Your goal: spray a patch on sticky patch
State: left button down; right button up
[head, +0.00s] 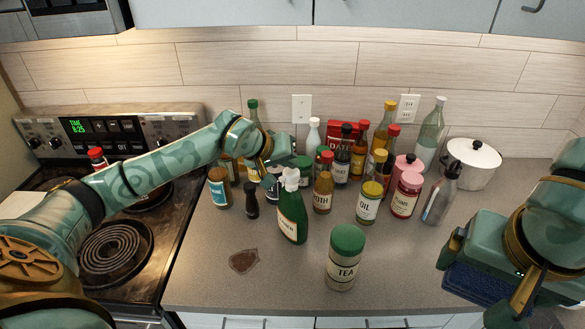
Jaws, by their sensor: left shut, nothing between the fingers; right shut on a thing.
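A brown sticky patch (244,260) lies on the grey counter, right of the stove. A green spray bottle (292,215) with a white spray head stands upright behind and to the right of the patch. My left gripper (272,182) is shut and empty, just behind and left of the spray head; I cannot tell whether it touches it. My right gripper (515,290) is at the lower right, shut on a dark blue sponge-like thing (475,284), partly hidden by the gripper.
A tea jar (345,258) with a green lid stands right of the patch at the front. Several bottles and jars crowd behind the spray bottle. A coil stove (160,232) is on the left, and a white pot (470,168) is at the back right.

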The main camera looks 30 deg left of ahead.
aim_at(289, 172)
dwell(0.4)
pick_arm(q)
jog(key=shift+s+f+b, duration=0.1)
jog(key=shift+f+b, duration=0.3)
jog(key=shift+f, duration=0.1)
pick_arm(e)
jog(key=shift+f, duration=0.4)
jog(key=shift+r, duration=0.1)
pick_arm(q)
jog(key=shift+r+p, duration=0.3)
jog(key=shift+r, duration=0.1)
pick_arm(e)
jog(key=shift+r, duration=0.2)
pick_arm(q)
jog(key=shift+r, duration=0.1)
pick_arm(e)
jog(key=shift+r, duration=0.1)
pick_arm(q)
notch_tip(289, 172, up, 6)
jog(key=p, duration=0.4)
jog(key=shift+r, duration=0.1)
pick_arm(e)
notch_tip(289, 172, up, 5)
jog(key=shift+s+f, duration=0.1)
jog(key=shift+f, duration=0.15)
